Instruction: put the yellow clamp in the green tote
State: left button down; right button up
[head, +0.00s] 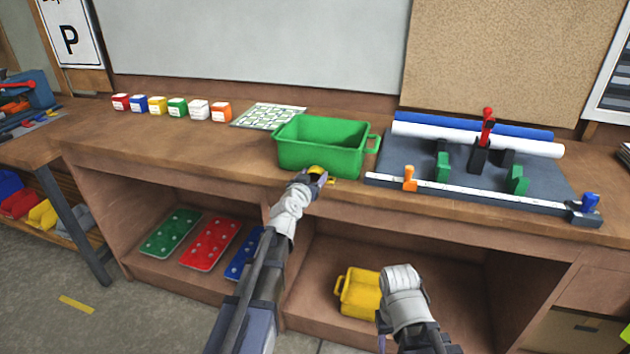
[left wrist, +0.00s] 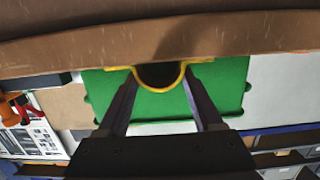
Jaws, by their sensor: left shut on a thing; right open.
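The yellow clamp (left wrist: 183,75) is a U-shaped strap with flat ends. My left gripper (head: 318,172) is shut on it at the bench's front edge, just in front of the green tote. In the head view only small yellow bits of the clamp (head: 317,169) show past the gripper. The green tote (head: 318,158) stands upright on the bench, with a handle at its right end. It also shows behind the clamp in the left wrist view (left wrist: 232,85). My right gripper (head: 385,325) is open, low in front of the shelf; its fingertips are mostly hidden.
Right of the tote is a grey fixture board (head: 405,152) with a red-handled toggle clamp (head: 487,130). Several small coloured boxes (head: 178,107) and a patterned sheet (head: 268,116) lie to its left. A yellow bin (head: 357,293) and coloured plates (head: 210,244) sit on the shelf below.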

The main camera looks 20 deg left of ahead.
pick_arm(q)
jog(key=shift+s+a, duration=0.1)
jog(key=shift+a, duration=0.1)
jog(key=shift+f+b, duration=0.2)
jog(key=shift+b, duration=0.1)
jog(key=shift+c, duration=0.2)
grip_release()
jog(key=shift+d+r, duration=0.1)
